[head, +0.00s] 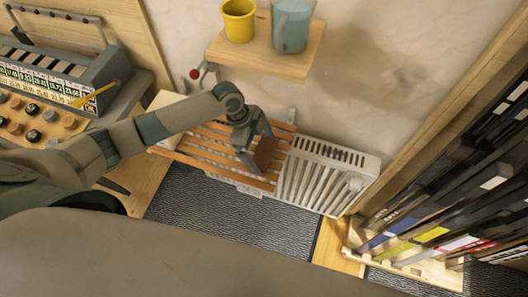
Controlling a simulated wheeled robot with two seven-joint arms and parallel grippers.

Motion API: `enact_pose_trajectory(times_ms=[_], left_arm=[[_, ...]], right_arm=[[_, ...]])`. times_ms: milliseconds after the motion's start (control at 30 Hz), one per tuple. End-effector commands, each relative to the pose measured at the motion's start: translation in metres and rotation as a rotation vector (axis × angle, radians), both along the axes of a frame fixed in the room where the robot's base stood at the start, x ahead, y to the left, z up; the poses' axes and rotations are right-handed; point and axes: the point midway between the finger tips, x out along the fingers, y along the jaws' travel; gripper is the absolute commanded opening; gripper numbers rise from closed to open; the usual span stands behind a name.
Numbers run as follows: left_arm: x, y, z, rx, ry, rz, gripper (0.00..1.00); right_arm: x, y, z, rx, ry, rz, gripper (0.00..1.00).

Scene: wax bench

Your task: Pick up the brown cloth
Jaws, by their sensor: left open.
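A small brown piece, which looks like the brown cloth (265,153), is at the right end of the wooden slats over the radiator. My left gripper (258,150) reaches down over the slats with its fingers apart. The brown piece shows between and just beside the fingertips, partly covered by them. I cannot tell whether the fingers touch it. My right gripper is not in view.
The slatted rack (203,143) sits beside the white radiator (318,182). A shelf (268,55) above holds a yellow cup (238,20) and a blue-grey mug (291,27). Skis (480,170) stand at right.

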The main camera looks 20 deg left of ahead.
Motion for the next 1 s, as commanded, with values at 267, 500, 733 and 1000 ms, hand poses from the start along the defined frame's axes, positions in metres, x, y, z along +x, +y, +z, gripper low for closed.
enact_pose_trajectory(times_ms=[267, 500, 733, 1000], left_arm=[[0.0, 0.0, 0.0, 0.0, 0.0, 0.0, 1.0], [0.0, 0.0, 0.0, 0.0, 0.0, 0.0, 0.71], [0.0, 0.0, 0.0, 0.0, 0.0, 0.0, 0.71], [-0.003, 0.0, 0.005, -0.001, -0.001, 0.0, 0.71]], right_arm=[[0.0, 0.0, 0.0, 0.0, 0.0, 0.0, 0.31], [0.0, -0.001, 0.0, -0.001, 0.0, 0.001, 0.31], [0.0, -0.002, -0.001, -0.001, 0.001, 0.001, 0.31], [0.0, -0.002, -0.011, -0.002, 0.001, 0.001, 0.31]])
